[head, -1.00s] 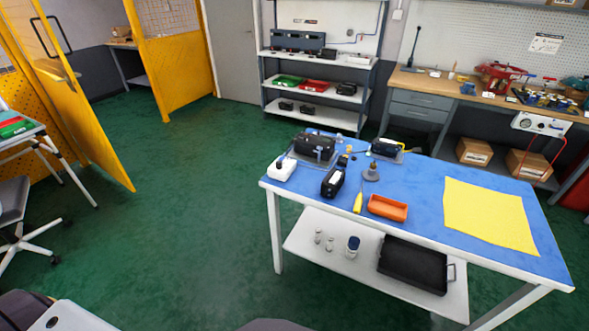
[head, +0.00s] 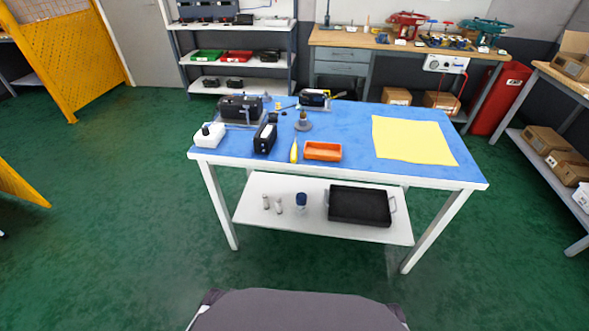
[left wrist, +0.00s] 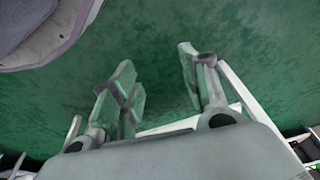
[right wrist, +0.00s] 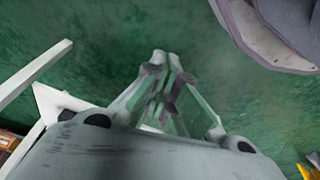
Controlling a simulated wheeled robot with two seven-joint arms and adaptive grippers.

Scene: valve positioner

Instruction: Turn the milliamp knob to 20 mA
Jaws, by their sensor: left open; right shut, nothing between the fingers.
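On the blue-topped table (head: 345,120) in the head view stand a white box (head: 209,135) with a dark knob-like part on top, a black upright box (head: 265,138) and a larger black device (head: 240,108) behind them. Another dark device (head: 314,98) stands at the back edge. The milliamp knob and its setting are too small to make out. My left gripper (left wrist: 155,60) is open and empty over the green floor. My right gripper (right wrist: 167,58) is shut with nothing in it, also over the floor. Neither gripper shows in the head view.
The table also carries an orange tray (head: 322,151), a yellow-handled tool (head: 294,150) and a yellow sheet (head: 413,140). A black tray (head: 359,206) is on its lower shelf (head: 255,215). A shelf with boxes (head: 550,140) stands right. The floor before the table is clear.

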